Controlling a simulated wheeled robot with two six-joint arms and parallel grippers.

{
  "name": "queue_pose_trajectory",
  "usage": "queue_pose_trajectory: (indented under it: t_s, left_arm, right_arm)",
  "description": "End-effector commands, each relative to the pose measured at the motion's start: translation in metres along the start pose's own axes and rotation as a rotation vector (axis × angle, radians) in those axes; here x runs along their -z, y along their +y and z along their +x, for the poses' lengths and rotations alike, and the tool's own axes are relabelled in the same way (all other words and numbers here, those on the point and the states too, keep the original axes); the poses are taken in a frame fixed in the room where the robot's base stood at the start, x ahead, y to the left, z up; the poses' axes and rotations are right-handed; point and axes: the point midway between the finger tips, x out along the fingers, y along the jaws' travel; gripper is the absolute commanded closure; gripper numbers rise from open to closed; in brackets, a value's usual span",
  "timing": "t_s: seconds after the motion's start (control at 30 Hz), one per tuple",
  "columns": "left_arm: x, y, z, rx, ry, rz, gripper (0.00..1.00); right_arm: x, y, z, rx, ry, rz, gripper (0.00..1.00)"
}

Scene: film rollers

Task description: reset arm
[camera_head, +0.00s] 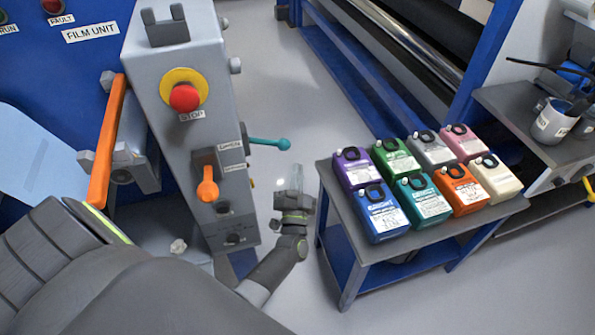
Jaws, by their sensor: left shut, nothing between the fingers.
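My left gripper (297,178) is in the middle of the view, at the end of my arm that reaches up from the lower left. It is shut and empty. It hangs over the grey floor between the grey control post (205,130) and the table of jugs (340,203), apart from both. My right gripper is not in view.
The control post carries a red stop button (184,98), an orange lever (207,190) and a teal lever (270,143). Several coloured jugs (380,214) stand on the table. A roller machine (400,50) is behind. Grey floor (285,80) is clear behind the gripper.

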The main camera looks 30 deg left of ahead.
Motion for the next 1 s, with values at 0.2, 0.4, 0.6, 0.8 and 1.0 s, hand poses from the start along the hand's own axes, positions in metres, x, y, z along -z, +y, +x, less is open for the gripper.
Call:
queue_pose_trajectory:
  t_s: [0.2,0.4,0.6,0.8,1.0]
  left_arm:
    - [0.0,0.0,0.0,0.0,0.0,0.0,1.0]
    - [-0.008,0.008,-0.007,-0.042,-0.006,-0.008,1.0]
    - [-0.067,0.066,-0.071,-0.365,-0.103,-0.102,1.0]
    - [-0.154,0.112,-0.19,-0.736,-0.387,-0.218,1.0]
    - [-0.231,0.11,-0.323,-0.969,-0.778,-0.278,1.0]
  right_arm:
    - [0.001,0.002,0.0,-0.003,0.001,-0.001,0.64]
    - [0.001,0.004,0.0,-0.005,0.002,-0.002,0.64]
    - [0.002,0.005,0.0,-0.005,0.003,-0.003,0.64]
    - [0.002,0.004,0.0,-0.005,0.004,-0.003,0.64]
    - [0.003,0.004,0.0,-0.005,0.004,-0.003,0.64]
